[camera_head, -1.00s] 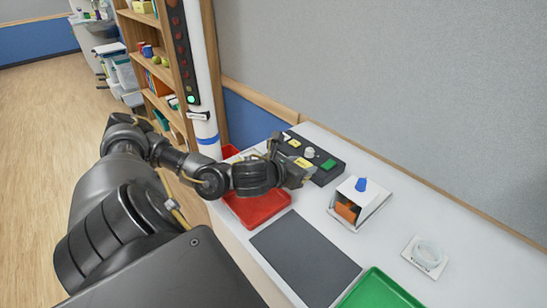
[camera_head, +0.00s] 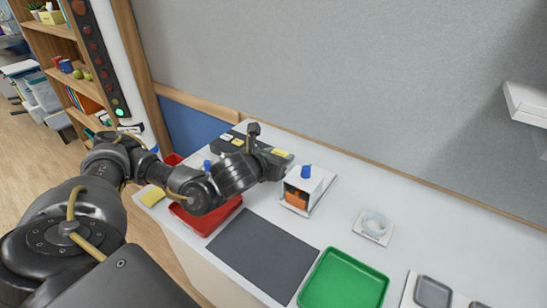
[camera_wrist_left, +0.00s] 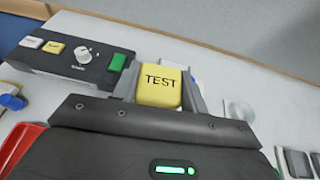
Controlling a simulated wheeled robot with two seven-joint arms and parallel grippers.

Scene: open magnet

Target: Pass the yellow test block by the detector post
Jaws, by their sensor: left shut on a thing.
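The yellow test block (camera_wrist_left: 160,87), marked TEST, is between the fingers of my left gripper (camera_wrist_left: 158,92), which is shut on it. In the head view my left gripper (camera_head: 272,160) is over the right end of the dark control panel, close to the white box. A small yellow patch (camera_head: 281,153) at its fingers looks like the block. The detector post (camera_head: 122,75) is a white column at the left with a dark strip of lamps. Its lowest lamp (camera_head: 120,112) glows green. My gripper is well to the right of the post. My right gripper is not seen.
The control panel (camera_wrist_left: 70,58) has a knob and coloured buttons. A white box (camera_head: 316,184) with a blue knob stands right of my gripper. A red tray (camera_head: 208,218), dark mat (camera_head: 262,252), green tray (camera_head: 343,280) and white ring (camera_head: 376,222) lie on the counter. A wall runs behind.

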